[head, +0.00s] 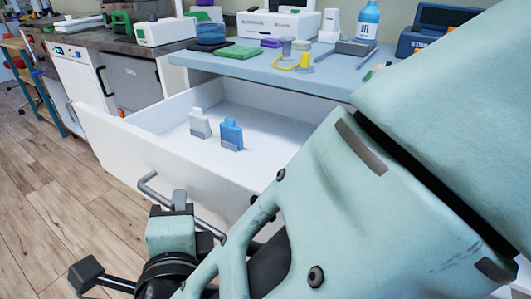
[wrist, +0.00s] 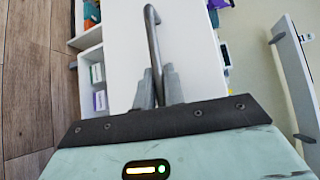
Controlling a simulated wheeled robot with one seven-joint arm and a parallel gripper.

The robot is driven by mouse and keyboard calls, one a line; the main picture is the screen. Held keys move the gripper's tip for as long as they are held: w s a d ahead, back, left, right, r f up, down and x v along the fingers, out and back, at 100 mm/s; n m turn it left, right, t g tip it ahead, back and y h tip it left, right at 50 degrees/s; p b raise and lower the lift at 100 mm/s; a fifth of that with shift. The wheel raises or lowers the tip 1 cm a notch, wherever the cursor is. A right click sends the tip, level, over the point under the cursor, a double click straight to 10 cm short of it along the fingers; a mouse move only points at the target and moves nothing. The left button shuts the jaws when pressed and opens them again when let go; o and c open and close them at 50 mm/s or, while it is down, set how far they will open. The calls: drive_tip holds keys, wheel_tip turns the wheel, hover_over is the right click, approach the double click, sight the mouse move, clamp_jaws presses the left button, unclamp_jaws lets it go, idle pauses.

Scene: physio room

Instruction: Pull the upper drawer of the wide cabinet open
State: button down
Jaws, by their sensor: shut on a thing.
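The upper drawer (head: 120,150) of the wide cabinet stands pulled far out in the head view, its white inside open to view. A grey bar handle (head: 185,208) runs along its front. In the wrist view the handle (wrist: 152,40) passes between the fingers of my gripper (wrist: 158,85), which is shut on it. In the head view my gripper (head: 178,208) is at the handle, partly hidden by my wrist and arm. The right part of the drawer front is hidden behind my arm.
The blue-grey worktop (head: 290,75) above holds several items, including a blue pump bottle (head: 368,20). Wooden floor (head: 40,190) is clear at the left.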

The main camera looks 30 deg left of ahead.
drive_tip(key=shift+s+a+b, duration=0.15)
drive_tip(key=shift+s+b, duration=0.25)
drive_tip(key=shift+s, duration=2.1)
drive_tip(key=c, duration=1.5)
unclamp_jaws()
